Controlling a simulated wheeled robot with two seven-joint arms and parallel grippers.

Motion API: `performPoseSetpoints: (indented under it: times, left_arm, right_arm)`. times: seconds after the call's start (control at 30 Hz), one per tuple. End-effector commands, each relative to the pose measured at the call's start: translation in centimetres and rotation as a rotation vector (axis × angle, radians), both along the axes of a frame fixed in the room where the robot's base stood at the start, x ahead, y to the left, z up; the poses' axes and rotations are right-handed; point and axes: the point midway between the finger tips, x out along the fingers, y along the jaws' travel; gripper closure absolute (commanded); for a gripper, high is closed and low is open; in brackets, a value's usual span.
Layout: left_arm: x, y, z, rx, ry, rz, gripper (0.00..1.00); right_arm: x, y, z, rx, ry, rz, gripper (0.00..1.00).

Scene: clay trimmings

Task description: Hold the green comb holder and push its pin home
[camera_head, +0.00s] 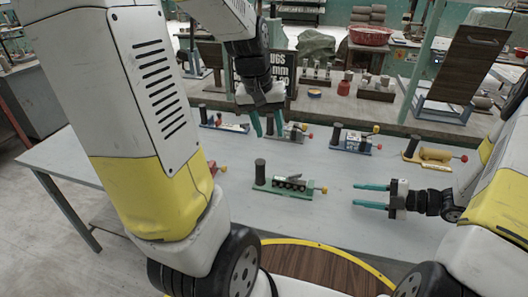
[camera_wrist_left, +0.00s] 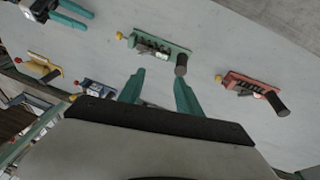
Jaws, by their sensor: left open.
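The green comb holder (camera_head: 285,191) lies on the grey table in the middle of the head view. It has a green base, a dark upright cylinder at its left end and a row of dark comb parts. The holder also shows in the left wrist view (camera_wrist_left: 165,45), beyond my fingertips. My left gripper (camera_head: 268,131) is open and empty, above the table behind the holder. My right gripper (camera_head: 356,196) is open and empty, right of the knob, fingers pointing left.
Similar holders stand around: a blue one (camera_head: 230,127) back left, another blue one (camera_head: 352,148) behind, a yellow one (camera_head: 434,156) back right, and a red one (camera_wrist_left: 245,82) partly hidden by my arm in the head view. The table (camera_head: 330,225) is clear around the green holder.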

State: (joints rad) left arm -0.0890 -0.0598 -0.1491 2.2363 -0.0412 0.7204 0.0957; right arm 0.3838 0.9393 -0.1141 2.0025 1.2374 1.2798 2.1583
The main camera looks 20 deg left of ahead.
Motion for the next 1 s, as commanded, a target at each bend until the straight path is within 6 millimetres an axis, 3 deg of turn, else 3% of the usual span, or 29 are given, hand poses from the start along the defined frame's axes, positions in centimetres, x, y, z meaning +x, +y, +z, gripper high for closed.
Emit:
performPoseSetpoints:
  times: [0.2, 0.4, 0.77, 1.0]
  left_arm:
    - [3.7, 2.1, -6.6, 0.041, 0.128, 0.062, 0.59]
    - [5.5, 3.8, -11.7, 0.083, 0.210, 0.103, 0.59]
    - [6.2, 4.8, -15.9, 0.109, 0.255, 0.124, 0.59]
    - [6.2, 4.8, -19.5, 0.109, 0.255, 0.122, 0.59]
  right_arm:
    - [0.0, 0.0, 0.0, 0.000, 0.000, 0.000, 0.64]
    - [0.0, 0.0, 0.0, 0.000, 0.000, 0.000, 0.64]
    - [0.0, 0.0, 0.0, 0.000, 0.000, 0.000, 0.64]
    - [0.0, 0.0, 0.0, 0.000, 0.000, 0.000, 0.64]
